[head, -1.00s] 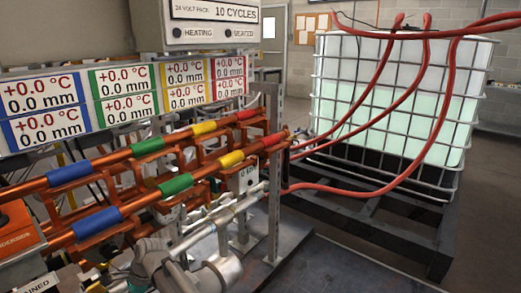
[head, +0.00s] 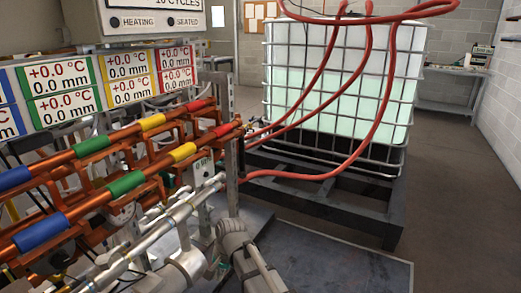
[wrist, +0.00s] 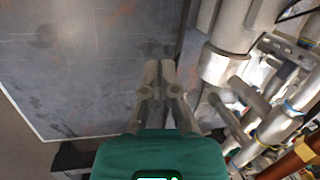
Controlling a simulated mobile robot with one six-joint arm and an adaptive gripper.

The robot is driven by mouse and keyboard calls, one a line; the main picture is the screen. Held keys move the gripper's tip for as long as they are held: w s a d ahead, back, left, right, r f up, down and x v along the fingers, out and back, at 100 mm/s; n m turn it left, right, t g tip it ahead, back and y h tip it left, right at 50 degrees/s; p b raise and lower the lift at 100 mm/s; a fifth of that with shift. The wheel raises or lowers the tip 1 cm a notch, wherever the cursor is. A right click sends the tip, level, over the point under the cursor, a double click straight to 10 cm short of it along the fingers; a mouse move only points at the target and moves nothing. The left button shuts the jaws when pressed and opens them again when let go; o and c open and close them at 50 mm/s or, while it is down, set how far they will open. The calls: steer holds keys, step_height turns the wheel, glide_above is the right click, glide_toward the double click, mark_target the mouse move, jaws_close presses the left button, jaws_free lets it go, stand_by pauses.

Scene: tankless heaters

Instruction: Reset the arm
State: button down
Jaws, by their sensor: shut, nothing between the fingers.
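My gripper (wrist: 158,70) shows in the wrist view with its grey fingers together and nothing between them. It points over a grey floor plate (wrist: 85,60), apart from any object. I cannot make out the gripper in the head view. Grey jointed cylinders at the bottom of the head view look like parts of my arm, close to the silver pipes of the heater rig.
The heater rig has copper pipes with coloured bands, including a green sleeve (head: 125,184) and a blue sleeve (head: 41,231). A caged white tank (head: 340,85) with red hoses (head: 320,176) stands on a dark pallet (head: 345,205). Open floor (head: 465,215) lies at the right.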

steer(key=s+d+n+h, duration=0.2)
steer(key=d, duration=1.3)
steer(key=s+d+n+h, duration=0.1)
steer(key=s+d+n, duration=0.15)
steer(key=d, duration=1.35)
step_height(320, 180, up, 34)
steer(key=p, duration=3.4)
steer(key=shift+a+f+m+t, duration=0.25)
steer(key=shift+a+m+t, duration=0.05)
steer(key=shift+a+m, duration=0.15)
